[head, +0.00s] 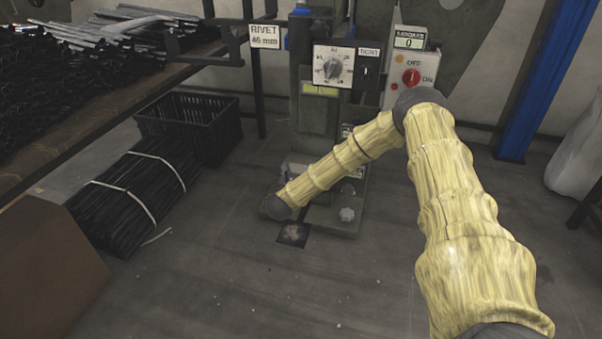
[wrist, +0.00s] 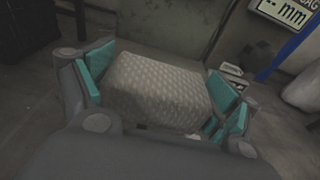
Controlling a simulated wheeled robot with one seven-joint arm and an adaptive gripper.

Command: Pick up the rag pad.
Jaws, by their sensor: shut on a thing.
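The rag pad (wrist: 155,90) is a pale grey quilted block in the middle of the wrist view. My gripper (wrist: 160,84) is shut on it, with teal finger pads on its left and right sides. The head view shows my yellow-sleeved arm bent down in front of the rivet press. My gripper and the pad cannot be made out there. The wrist view does not clearly show whether the pad's underside touches anything.
The rivet press (head: 318,118) stands behind my arm, with a red-button control box (head: 411,77) beside it. A black crate (head: 190,125) and a strapped dark bundle (head: 125,205) lie left. A workbench (head: 105,118) is at left. Floor is clear at the front middle.

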